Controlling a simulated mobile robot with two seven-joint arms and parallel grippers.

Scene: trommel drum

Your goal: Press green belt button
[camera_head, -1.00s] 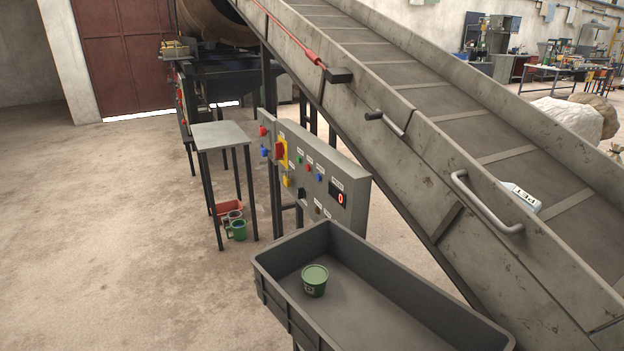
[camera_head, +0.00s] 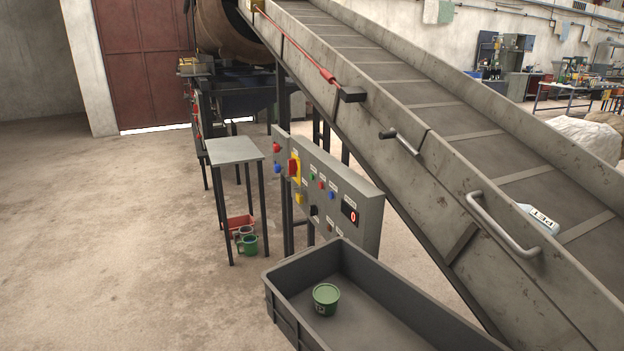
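A grey control panel (camera_head: 370,206) stands beside the inclined conveyor belt (camera_head: 442,121), near the middle of the view. A small green button (camera_head: 312,177) sits on its face, right of the red and yellow switch (camera_head: 294,167). Red and blue buttons lie to its right, then a display (camera_head: 350,212) with a red digit. The small labels are too small to read. Neither of my grippers shows in this view.
A dark grey tray (camera_head: 292,306) with a green tub (camera_head: 326,299) stands in front of the panel. A small table (camera_head: 234,150) with several containers beneath it is left of the panel. The floor (camera_head: 110,235) at left is clear.

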